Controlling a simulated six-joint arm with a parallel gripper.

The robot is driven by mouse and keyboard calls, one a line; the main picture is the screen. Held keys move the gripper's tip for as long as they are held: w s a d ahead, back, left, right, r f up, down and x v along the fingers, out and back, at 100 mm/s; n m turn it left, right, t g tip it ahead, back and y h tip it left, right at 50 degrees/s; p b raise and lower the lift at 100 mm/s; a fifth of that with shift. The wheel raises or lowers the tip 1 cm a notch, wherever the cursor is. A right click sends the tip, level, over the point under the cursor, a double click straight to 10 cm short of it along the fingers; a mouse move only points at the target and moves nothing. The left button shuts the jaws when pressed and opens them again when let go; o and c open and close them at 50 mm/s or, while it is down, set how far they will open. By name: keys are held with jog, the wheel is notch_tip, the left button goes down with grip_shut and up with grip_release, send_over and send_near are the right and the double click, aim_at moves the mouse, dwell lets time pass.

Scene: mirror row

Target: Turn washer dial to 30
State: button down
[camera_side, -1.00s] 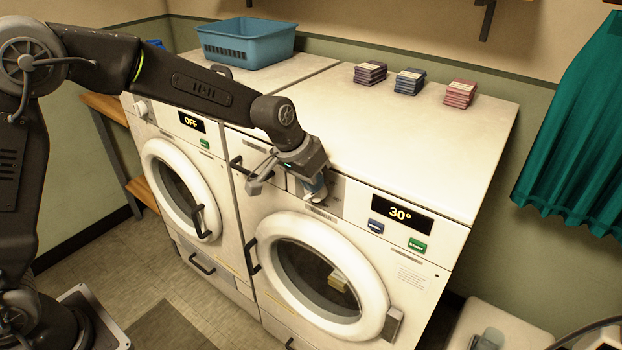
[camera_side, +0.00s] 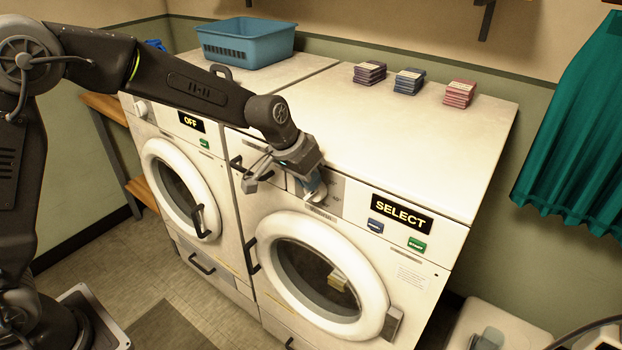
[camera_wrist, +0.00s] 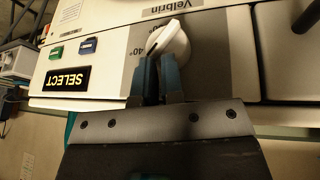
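The right washer's dial (camera_wrist: 171,40) is a white knob with a dark pointer mark. Printed temperature marks, including 40°, stand around it in the wrist view. In the side view the dial (camera_side: 320,196) is partly hidden behind my gripper (camera_side: 309,187). In the wrist view the two blue fingertips (camera_wrist: 160,70) overlap the near edge of the knob, with a narrow gap between them. I cannot tell whether they clamp the knob or only touch it. The washer's display (camera_side: 401,213) reads SELECT, and it also shows in the wrist view (camera_wrist: 66,80).
Blue (camera_side: 376,225) and green (camera_side: 417,244) buttons sit below the display. The right washer's top is mostly clear, with small stacked packets (camera_side: 409,81) at the back. The left washer (camera_side: 150,115) reads OFF. A blue basket (camera_side: 245,42) stands behind.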

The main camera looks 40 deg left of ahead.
jog(key=w+a+v, duration=0.1)
jog(key=v, duration=1.1)
jog(key=a+f+h, duration=0.3)
jog(key=a+f, duration=0.1)
jog(key=a, duration=0.4)
jog(key=w+d+f, duration=0.3)
jog(key=d+f, duration=0.4)
jog(key=d, duration=0.2)
jog(key=shift+f, duration=0.3)
